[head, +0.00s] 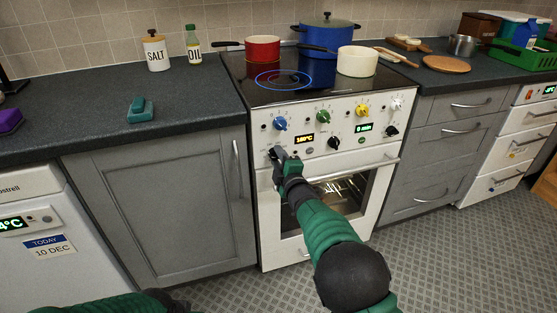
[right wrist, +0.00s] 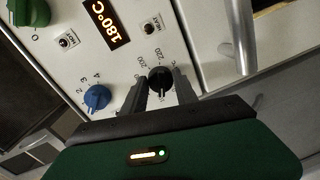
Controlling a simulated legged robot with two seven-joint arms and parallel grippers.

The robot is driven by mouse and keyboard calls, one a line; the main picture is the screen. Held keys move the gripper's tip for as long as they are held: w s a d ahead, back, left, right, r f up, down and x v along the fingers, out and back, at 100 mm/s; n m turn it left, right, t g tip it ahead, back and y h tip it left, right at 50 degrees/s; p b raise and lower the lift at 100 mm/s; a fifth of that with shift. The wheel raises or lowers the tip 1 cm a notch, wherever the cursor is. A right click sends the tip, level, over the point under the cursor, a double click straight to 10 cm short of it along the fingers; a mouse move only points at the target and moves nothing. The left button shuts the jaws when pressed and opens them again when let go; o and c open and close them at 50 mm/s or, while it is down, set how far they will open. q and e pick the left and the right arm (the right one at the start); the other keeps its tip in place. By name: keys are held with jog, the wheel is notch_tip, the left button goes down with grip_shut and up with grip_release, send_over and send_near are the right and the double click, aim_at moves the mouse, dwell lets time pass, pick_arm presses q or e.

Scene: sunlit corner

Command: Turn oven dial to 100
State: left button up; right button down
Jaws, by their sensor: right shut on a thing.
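The white oven (head: 268,215) stands in the middle of the head view, with a row of dials on its front panel. Its black oven dial (right wrist: 160,76) is at the panel's lower left, with numbers such as 200 and 220 printed around it. My right gripper (head: 278,155) is shut on this dial and hides most of it in the head view. In the right wrist view the two fingers are on either side of the dial. The orange display (right wrist: 106,21) reads 180°C; it also shows in the head view (head: 304,138). My left gripper is out of view.
Blue (head: 280,124), green (head: 323,115) and yellow (head: 362,110) dials sit above, and another black dial (head: 333,143) to the right. The oven door handle (head: 350,170) runs below the panel. Pots, including a red one (head: 262,48), stand on the hob.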

jog(key=shift+s+a+f, duration=0.1)
jog(key=shift+a+f, duration=0.15)
jog(key=shift+f, duration=0.1)
jog(key=c, duration=1.4)
grip_release()
jog(key=o, duration=0.4)
jog(key=shift+o, duration=0.2)
jog(key=shift+r, duration=0.15)
jog(key=shift+d, duration=0.1)
jog(key=shift+s+d+r, duration=0.15)
jog(key=shift+s, duration=0.3)
jog(key=f+p+v, duration=0.1)
jog(key=p+v, duration=0.3)
jog(key=v, duration=1.1)
jog(key=shift+s+r, duration=0.4)
jog(key=shift+r, duration=0.05)
